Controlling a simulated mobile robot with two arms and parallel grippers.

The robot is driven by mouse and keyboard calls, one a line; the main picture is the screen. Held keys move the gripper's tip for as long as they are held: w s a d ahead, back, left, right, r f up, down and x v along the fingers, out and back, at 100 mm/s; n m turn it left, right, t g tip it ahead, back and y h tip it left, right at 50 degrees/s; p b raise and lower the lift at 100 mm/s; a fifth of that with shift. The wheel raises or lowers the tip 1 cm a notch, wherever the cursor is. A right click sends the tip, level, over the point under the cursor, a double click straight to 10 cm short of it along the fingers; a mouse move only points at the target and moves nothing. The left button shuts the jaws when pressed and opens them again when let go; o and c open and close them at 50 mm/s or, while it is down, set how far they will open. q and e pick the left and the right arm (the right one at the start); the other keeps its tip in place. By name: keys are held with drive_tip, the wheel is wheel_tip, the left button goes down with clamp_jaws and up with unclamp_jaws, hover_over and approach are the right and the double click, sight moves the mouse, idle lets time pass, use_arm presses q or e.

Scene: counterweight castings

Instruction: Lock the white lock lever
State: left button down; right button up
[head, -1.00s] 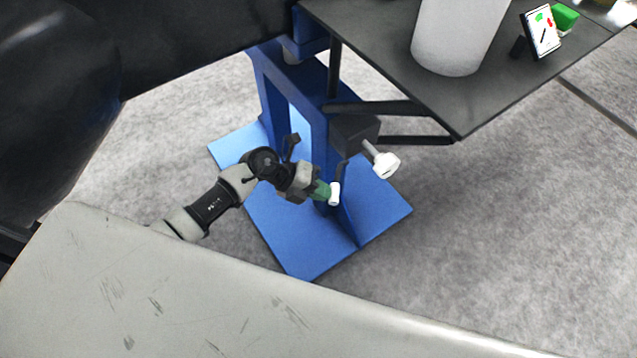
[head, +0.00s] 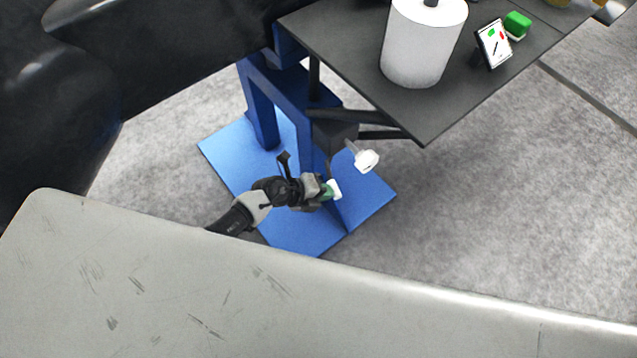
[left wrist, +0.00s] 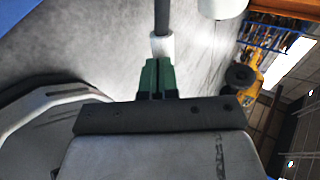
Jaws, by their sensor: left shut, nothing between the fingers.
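The white lock lever is a thin dark stalk with a white grip (head: 334,187), hanging below a dark block on the blue stand. Its grip also shows in the left wrist view (left wrist: 163,46), just past my fingertips. My left gripper (head: 328,193) is shut and empty, its green fingers (left wrist: 157,66) against or very near the grip's left side in the head view; exact contact is hard to tell. A separate white knob (head: 366,160) on a pale shaft sits to the lever's right. My right gripper is not in view.
The blue stand (head: 222,160) has a flat base on the grey floor. A dark tabletop (head: 440,120) above carries a white cylinder (head: 420,45), a small sign (head: 494,44) and a green block (head: 517,24). A scratched grey surface (head: 200,290) fills the foreground. Floor to the right is clear.

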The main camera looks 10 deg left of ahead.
sight(337, 192)
use_arm(q)
drive_tip(key=p, duration=0.1)
drive_tip(key=d+n+t+p, duration=0.1)
drive_tip(key=shift+w+d+r+n+y+p, duration=0.15)
drive_tip(key=shift+d+r+n+y+p, duration=0.15)
drive_tip(key=shift+r+y, duration=0.1)
drive_tip(key=shift+w+d+f+n+t+p, duration=0.1)
drive_tip(key=shift+d+n+t+p, duration=0.2)
drive_tip(key=shift+p, duration=0.05)
drive_tip(key=shift+w+d+f+y+p, duration=0.2)
drive_tip(key=shift+w+d+y+p, duration=0.15)
drive_tip(key=shift+p, duration=0.2)
drive_tip(key=shift+d, duration=0.15)
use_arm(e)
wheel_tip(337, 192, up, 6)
use_arm(q)
drive_tip(key=shift+d, duration=0.15)
